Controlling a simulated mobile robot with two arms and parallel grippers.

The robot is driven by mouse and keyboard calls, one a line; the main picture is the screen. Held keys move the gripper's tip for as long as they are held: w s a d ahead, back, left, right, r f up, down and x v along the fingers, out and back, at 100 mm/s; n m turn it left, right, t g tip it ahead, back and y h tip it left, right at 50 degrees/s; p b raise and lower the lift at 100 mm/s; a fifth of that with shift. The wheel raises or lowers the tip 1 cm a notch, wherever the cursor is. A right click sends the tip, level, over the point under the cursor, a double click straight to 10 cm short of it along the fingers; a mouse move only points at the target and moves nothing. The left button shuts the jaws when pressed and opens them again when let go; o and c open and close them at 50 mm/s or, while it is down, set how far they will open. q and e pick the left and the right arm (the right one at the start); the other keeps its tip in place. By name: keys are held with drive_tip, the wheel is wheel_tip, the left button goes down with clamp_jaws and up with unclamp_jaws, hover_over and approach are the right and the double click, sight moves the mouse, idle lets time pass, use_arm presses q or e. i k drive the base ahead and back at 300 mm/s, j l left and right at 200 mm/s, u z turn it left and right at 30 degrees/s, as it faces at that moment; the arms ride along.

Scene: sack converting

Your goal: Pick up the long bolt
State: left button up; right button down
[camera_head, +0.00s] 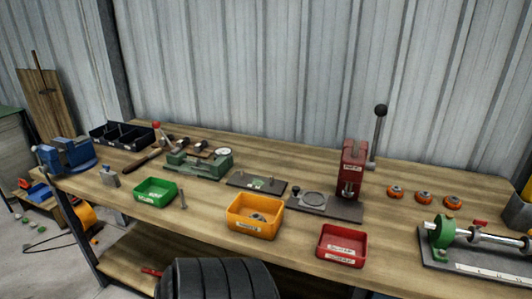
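A slim grey metal piece that looks like the long bolt (183,199) is on the wooden workbench (300,240), just right of the green bin (155,192). It is small in the view, and I cannot tell its head or thread clearly. It stands apart from the yellow bin (254,216) to its right. Neither of my grippers is in view.
A red bin (342,245) stands near the front edge. Behind are a green fixture (200,163), a dark plate (256,183), a red press (353,168) and several orange rings (424,197). A blue vise (66,155) is left, a green-ended shaft fixture (442,232) right.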

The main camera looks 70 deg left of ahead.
sight(184, 205)
drive_tip(key=u, duration=3)
drive_tip(key=k+u, duration=0.15)
drive_tip(key=u, duration=0.2)
drive_tip(key=k+u, duration=0.2)
drive_tip(key=u, duration=0.15)
